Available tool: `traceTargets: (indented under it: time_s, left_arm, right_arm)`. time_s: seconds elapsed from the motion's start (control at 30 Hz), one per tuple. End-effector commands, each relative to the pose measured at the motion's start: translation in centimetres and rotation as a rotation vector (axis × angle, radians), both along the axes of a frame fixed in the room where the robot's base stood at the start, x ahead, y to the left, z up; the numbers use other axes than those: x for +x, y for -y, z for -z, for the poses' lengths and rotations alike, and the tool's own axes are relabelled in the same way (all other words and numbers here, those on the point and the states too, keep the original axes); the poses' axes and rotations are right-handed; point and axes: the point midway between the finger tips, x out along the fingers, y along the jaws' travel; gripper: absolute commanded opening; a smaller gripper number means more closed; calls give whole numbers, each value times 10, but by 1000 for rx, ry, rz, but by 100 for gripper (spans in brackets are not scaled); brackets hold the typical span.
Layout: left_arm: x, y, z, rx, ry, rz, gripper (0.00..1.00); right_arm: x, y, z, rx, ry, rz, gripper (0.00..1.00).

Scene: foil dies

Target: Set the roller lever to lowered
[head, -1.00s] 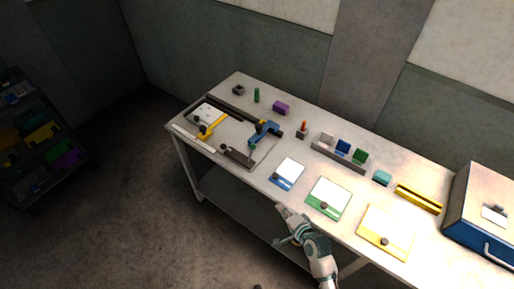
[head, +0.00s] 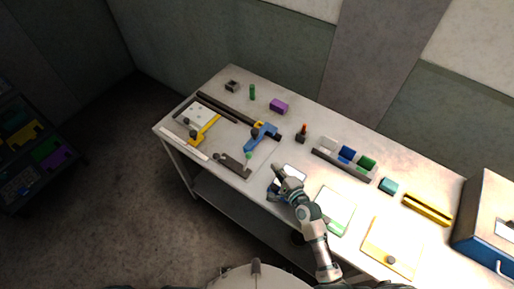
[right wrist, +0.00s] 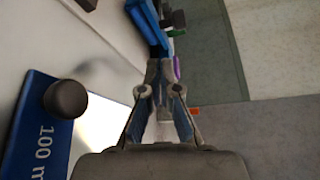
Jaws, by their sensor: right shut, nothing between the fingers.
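On the left of the bench stands a fixture (head: 222,138) with a dark rail. A blue angled arm (head: 262,138) is on its right side and a yellow arm (head: 206,130) on its left. A dark bar (head: 232,164) lies at the front, with a small green knob (head: 248,155) by its right end. I cannot tell which of these is the roller lever. My right gripper (head: 277,171) is shut and empty, above the blue-edged plate and apart from the fixture; it also shows in the right wrist view (right wrist: 158,75). My left gripper is out of view.
The blue plate (right wrist: 35,135) with a dark knob (right wrist: 66,98) is beside my right gripper. Green (head: 335,211) and yellow (head: 390,250) plates lie to the right. Behind are a tray of coloured blocks (head: 344,158), a purple block (head: 279,106) and an orange-topped piece (head: 302,134).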

Motion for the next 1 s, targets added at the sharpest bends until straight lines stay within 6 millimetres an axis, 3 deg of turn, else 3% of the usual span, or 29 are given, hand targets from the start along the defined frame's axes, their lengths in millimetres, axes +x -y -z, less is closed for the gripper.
traceTargets:
  time_s: [0.27, 0.43, 0.87, 1.0]
  left_arm:
    - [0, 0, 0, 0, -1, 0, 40]
    - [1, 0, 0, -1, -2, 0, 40]
    - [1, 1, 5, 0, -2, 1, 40]
    - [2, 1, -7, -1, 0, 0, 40]
  right_arm:
    - [1, 0, 1, 0, -1, 0, 0]
    - [13, -6, 2, 0, -1, 0, 0]
    - [90, -45, 15, -1, 0, -1, 0]
    - [74, -60, 6, 1, -2, -1, 0]
